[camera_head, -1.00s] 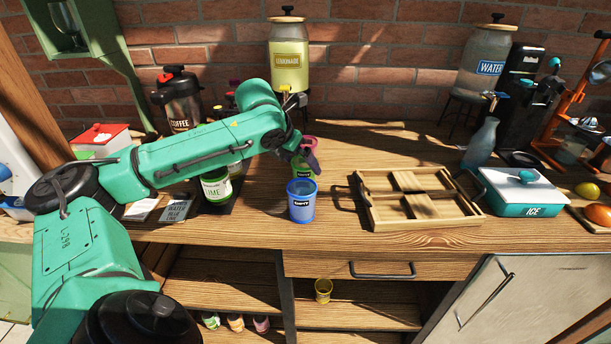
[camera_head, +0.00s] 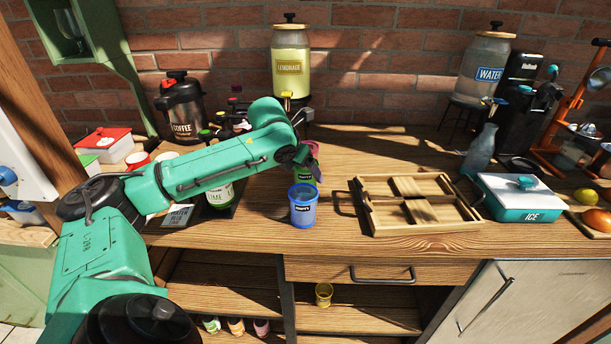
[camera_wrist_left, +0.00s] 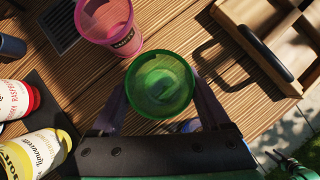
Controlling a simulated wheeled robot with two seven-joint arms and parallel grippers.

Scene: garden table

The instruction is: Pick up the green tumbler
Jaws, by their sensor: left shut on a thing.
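The green tumbler (camera_head: 305,175) stands in the middle of the table in the head view, with a dark label on its side. In the left wrist view the green tumbler (camera_wrist_left: 160,84) is between the two fingers of my left gripper (camera_wrist_left: 162,97), and I look into its open top. My left gripper (camera_head: 302,160) is shut on it. The blue tumbler (camera_head: 302,207) is just in front and hides its lower part, so I cannot tell whether it touches the table.
A pink tumbler (camera_wrist_left: 107,22) is close behind the green one. A wooden tray (camera_head: 425,228) lies to the right, and a teal ice box (camera_head: 520,198) beyond it. Bottles stand left, near the lime bottle (camera_head: 220,192). The lemonade dispenser (camera_head: 290,65) is at the back.

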